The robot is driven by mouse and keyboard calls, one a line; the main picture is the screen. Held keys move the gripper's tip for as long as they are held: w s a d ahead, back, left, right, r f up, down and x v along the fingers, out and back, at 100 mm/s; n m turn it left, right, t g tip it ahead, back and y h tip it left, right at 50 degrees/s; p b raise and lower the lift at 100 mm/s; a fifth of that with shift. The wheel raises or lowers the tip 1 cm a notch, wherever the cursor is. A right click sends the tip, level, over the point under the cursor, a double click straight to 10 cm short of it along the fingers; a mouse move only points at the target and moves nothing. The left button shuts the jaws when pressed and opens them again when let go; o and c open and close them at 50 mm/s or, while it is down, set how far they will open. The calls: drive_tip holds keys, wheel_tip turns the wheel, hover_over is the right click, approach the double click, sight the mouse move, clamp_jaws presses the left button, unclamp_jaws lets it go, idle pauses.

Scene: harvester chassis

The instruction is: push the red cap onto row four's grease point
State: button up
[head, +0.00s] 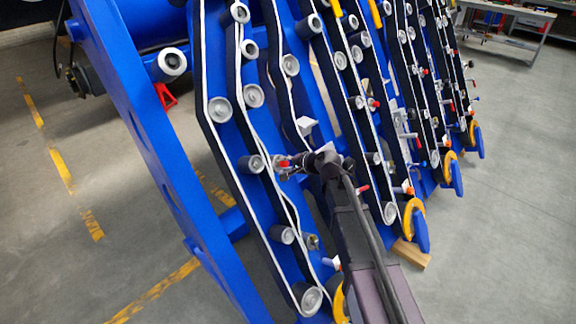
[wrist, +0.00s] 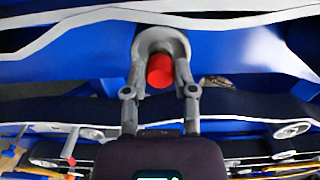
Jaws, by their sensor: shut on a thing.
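My gripper (head: 291,163) is shut on the red cap (head: 283,164) among the slanted blue rows, close to a grey roller (head: 251,164). In the wrist view, the red cap (wrist: 160,72) sits between the grey fingers of my gripper (wrist: 160,44), in front of a blue panel (wrist: 235,52). The grease point behind the cap is hidden, and I cannot tell whether the cap touches it. I cannot tell from these views which row is row four.
Slanted blue rows with black and white belts and several rollers (head: 220,110) stand close on both sides of my gripper. Yellow-orange hooks (head: 413,212) stick out at the lower ends. A wooden block (head: 411,254) lies on the floor. Open floor (head: 510,200) is at right.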

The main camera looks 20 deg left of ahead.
sight(285, 164)
drive_tip(key=shift+s+d+r, duration=0.1)
drive_tip(key=shift+d, duration=0.05)
drive_tip(key=shift+p+v, duration=1)
drive_tip(key=shift+v, duration=0.9)
drive_tip(key=shift+b+x, duration=0.45)
drive_tip(key=shift+x, duration=0.45)
drive_tip(key=shift+b+x, duration=0.6)
drive_tip(key=shift+x, duration=0.55)
idle(1.1)
drive_tip(key=o, duration=0.8)
drive_tip(key=shift+s, duration=0.1)
idle(0.7)
